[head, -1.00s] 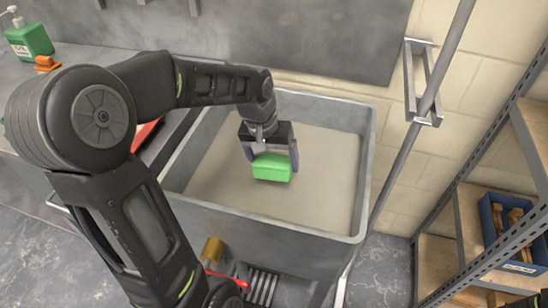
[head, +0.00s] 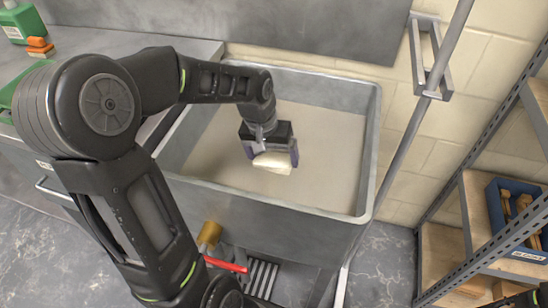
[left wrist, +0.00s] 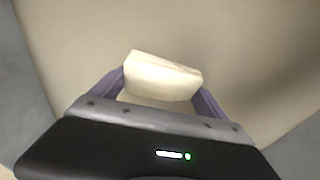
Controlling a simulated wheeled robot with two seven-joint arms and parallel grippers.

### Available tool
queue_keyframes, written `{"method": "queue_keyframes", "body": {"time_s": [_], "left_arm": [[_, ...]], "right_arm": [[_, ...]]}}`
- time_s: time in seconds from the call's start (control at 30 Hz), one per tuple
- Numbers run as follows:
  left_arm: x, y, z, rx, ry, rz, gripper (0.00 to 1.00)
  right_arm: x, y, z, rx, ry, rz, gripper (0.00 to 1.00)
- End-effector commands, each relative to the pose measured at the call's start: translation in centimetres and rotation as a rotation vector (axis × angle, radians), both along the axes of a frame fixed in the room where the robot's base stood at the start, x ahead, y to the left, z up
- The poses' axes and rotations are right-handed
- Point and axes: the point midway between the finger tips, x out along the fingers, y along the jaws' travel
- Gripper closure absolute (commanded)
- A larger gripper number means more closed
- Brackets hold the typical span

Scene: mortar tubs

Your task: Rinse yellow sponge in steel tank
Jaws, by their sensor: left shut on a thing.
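The steel tank (head: 275,220) is a large grey basin in the middle of the head view, with a flat beige-grey surface inside. My left gripper (head: 271,166) reaches into the tank, pointing down. It is shut on a pale cream block, the sponge (head: 274,159), which looks only faintly yellow. The left wrist view shows the sponge (left wrist: 162,78) between the two purple fingers. I cannot tell whether it touches the surface below. My right gripper is not in view.
A counter (head: 150,58) adjoins the tank at the left, with a green bottle (head: 20,24) and orange blocks (head: 40,45). A diagonal pole (head: 425,100) stands at the tank's right. Shelving with a blue bin (head: 515,212) is at far right.

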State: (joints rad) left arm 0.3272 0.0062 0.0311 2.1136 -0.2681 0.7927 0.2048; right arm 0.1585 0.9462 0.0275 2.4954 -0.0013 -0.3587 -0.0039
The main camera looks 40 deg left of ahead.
Motion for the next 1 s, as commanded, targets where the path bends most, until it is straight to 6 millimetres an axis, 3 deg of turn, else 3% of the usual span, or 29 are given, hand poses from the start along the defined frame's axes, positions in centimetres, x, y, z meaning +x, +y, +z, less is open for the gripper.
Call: {"method": "queue_keyframes", "body": {"time_s": [0.47, 1.0], "left_arm": [[0.0, 0.0, 0.2, 0.0, 0.001, 0.0, 0.46], [0.0, 0.0, 4.8, 0.0, 0.0, 0.0, 0.47]], "right_arm": [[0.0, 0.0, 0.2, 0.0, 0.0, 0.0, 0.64], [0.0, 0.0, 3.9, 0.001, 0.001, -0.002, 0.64]]}}
